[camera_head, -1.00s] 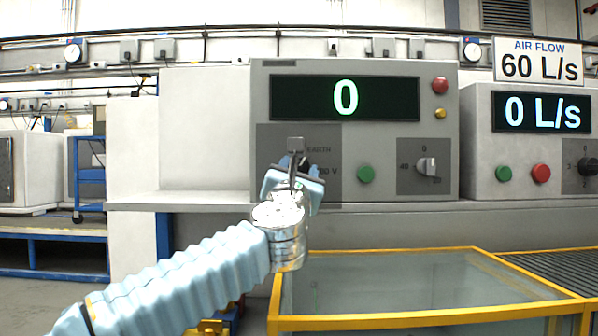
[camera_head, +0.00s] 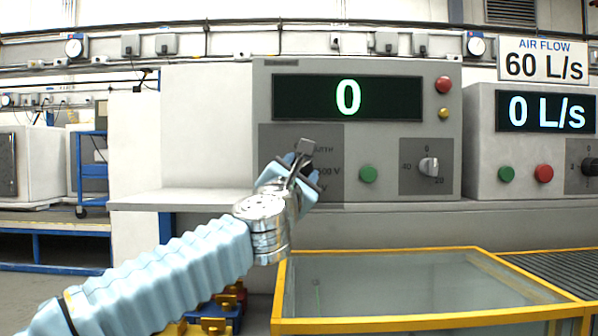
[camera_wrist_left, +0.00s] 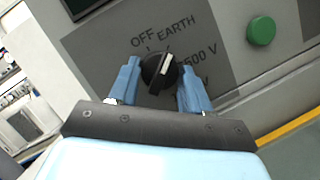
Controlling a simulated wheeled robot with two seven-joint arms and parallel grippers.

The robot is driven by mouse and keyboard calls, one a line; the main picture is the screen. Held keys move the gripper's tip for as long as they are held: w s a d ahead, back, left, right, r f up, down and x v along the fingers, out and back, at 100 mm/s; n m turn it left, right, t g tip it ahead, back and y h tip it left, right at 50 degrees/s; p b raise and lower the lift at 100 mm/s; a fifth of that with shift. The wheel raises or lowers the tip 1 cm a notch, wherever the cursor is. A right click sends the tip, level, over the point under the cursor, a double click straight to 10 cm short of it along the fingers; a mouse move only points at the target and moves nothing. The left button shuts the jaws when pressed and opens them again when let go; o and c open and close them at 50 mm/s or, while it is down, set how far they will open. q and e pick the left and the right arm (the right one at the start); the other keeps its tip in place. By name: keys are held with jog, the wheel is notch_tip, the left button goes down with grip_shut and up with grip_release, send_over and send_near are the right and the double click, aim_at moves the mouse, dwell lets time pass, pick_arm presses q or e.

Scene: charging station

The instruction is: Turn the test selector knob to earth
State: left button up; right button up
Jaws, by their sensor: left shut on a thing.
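The test selector knob (camera_wrist_left: 157,72) is round and black with a white pointer bar, on a dark grey panel (camera_wrist_left: 95,43) in the left wrist view. Its pointer leans up and right, toward the EARTH label (camera_wrist_left: 178,32) and away from OFF (camera_wrist_left: 143,39). The 500 V label (camera_wrist_left: 202,56) lies to the right. My left gripper (camera_wrist_left: 160,69) is shut on the knob, one light-blue finger on each side. In the head view the left gripper (camera_head: 301,173) is at the panel, tilted right, and hides the knob. My right gripper is out of view.
A green button (camera_head: 368,174) sits right of the selector panel, with another knob (camera_head: 429,167) beyond it. The display (camera_head: 347,97) above reads 0. A glass-topped yellow frame (camera_head: 410,322) stands below. A pale ledge (camera_head: 185,200) juts out at left.

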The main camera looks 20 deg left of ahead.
pick_arm(q)
jog(key=o, duration=1.1)
jog(key=shift+c, duration=0.2)
jog(key=shift+s, duration=0.1)
jog(key=b+v, duration=0.4)
jog(key=v, duration=0.9)
jog(key=shift+s, duration=0.3)
jog(key=shift+f, duration=0.15)
